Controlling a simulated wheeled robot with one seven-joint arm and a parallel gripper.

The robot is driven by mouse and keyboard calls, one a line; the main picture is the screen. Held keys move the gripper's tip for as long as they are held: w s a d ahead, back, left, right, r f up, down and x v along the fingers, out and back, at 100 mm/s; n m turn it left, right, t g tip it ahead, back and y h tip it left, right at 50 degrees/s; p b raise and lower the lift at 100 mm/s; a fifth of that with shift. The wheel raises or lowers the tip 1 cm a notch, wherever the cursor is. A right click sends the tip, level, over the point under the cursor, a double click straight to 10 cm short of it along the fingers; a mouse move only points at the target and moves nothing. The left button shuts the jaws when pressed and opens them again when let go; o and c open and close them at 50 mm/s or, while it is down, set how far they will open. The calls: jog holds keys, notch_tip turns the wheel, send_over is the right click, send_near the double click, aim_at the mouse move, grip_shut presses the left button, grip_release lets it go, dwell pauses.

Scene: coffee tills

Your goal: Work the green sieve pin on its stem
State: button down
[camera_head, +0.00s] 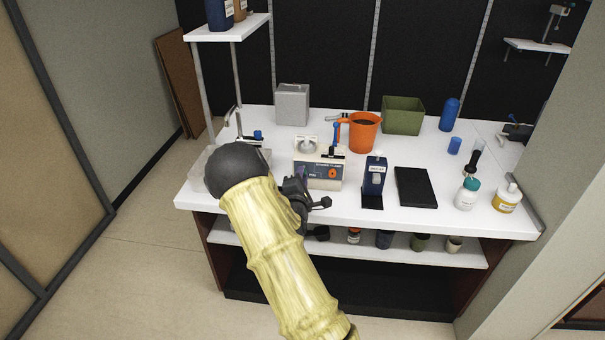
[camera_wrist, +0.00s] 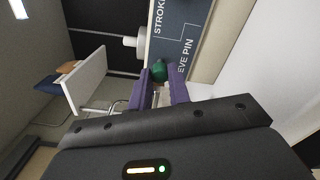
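The green sieve pin (camera_wrist: 159,71) has a round green head and shows in the wrist view beside a blue panel (camera_wrist: 180,28) lettered "STROKE" and "EVE PIN". My gripper (camera_wrist: 159,76) has its two purple fingertips on either side of the green head, close to it. I cannot tell whether they press on it or stand just clear. The pin's stem is not clearly visible. In the head view, my gripper (camera_head: 303,192) is at the left front of the cream machine (camera_head: 318,174) with a blue label. The green pin is hidden there.
The machine stands on a white counter (camera_head: 350,213). An orange jug (camera_head: 364,133) and green bin (camera_head: 403,115) are behind it. A clear tray (camera_head: 203,165) is at the left.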

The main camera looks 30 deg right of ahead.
jog(key=shift+w+d, duration=0.25)
jog(key=shift+w, duration=0.15)
dwell(0.4)
jog(key=c, duration=1.2)
grip_release()
jog(key=shift+c, duration=0.2)
jog(key=b+v, duration=0.1)
jog(key=v, duration=1.6)
jog(key=shift+s+a+f, duration=0.1)
jog(key=shift+a, duration=0.05)
